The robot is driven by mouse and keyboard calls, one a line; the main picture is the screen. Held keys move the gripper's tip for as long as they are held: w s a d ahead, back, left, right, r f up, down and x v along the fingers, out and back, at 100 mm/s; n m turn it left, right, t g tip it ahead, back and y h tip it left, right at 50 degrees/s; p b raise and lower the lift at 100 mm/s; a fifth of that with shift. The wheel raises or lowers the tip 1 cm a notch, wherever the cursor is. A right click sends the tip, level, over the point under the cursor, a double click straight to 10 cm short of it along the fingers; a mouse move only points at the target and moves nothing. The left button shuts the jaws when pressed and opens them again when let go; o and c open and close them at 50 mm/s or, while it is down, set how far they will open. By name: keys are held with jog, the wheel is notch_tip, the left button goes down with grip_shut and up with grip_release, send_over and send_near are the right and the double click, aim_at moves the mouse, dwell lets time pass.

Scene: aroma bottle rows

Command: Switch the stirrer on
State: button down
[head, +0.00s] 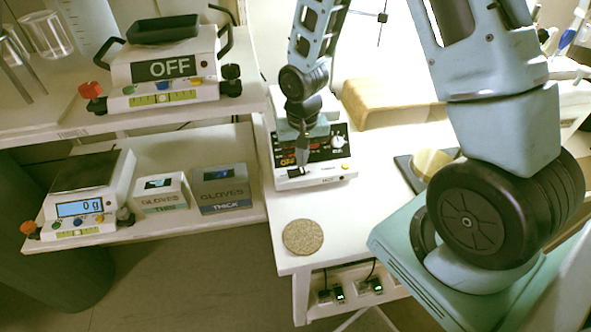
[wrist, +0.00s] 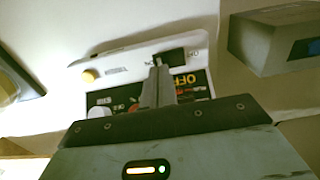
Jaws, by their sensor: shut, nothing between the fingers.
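The stirrer (head: 335,172) is a white unit with a black front panel on the white table. Its panel shows orange OFF lettering, which appears upside down in the wrist view (wrist: 184,81). A white knob (head: 338,141) and a yellow button (head: 345,167) are on its right side. A black switch (wrist: 171,57) sits on the front strip by small lettering. My gripper (head: 302,160) is shut and empty, pointing down over the panel's left side. In the wrist view its fingertips (wrist: 158,64) are right at the switch and partly cover it; I cannot tell whether they touch.
A round cork mat (head: 303,237) lies in front of the stirrer. A wooden block (head: 388,101) stands behind right. Left, two glove boxes (head: 162,192) (head: 224,188) and a scale (head: 91,199) stand on a lower shelf. A device reading OFF (head: 165,88) is above.

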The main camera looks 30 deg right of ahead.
aim_at(301, 170)
jog(key=shift+f+b, duration=0.7)
jog(key=shift+f, duration=0.25)
dwell(0.6)
jog(key=shift+r, duration=0.1)
notch_tip(301, 170, up, 7)
jog(key=p, duration=0.6)
dwell(0.7)
